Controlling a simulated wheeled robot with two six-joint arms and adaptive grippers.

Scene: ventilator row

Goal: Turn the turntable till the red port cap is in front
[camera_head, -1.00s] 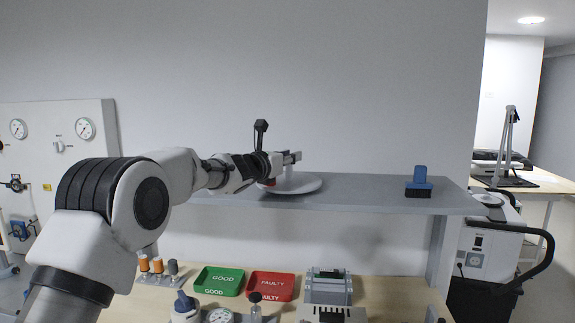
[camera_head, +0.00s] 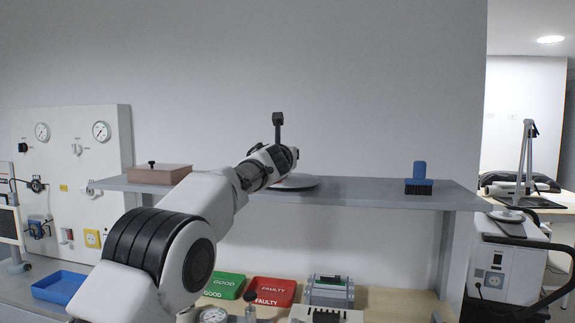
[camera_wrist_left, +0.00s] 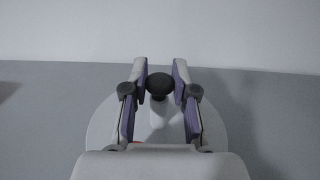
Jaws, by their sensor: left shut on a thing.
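The turntable is a pale round disc (camera_head: 298,183) on the grey shelf, partly hidden by my left wrist in the head view. It also shows in the left wrist view (camera_wrist_left: 103,128), with a pale upright part topped by a black knob (camera_wrist_left: 158,86). My left gripper (camera_wrist_left: 159,72) reaches over the disc, one finger on each side of the knob, and is shut on it. A small red bit (camera_wrist_left: 136,143), perhaps the red port cap, shows low between the fingers, mostly hidden by the gripper body. My right gripper is not in view.
On the shelf, a pinkish box (camera_head: 160,174) stands left and a blue brush (camera_head: 419,178) right. Below are a green tray (camera_head: 222,286), a red tray (camera_head: 271,292) and a grey device (camera_head: 329,291). The shelf between disc and brush is clear.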

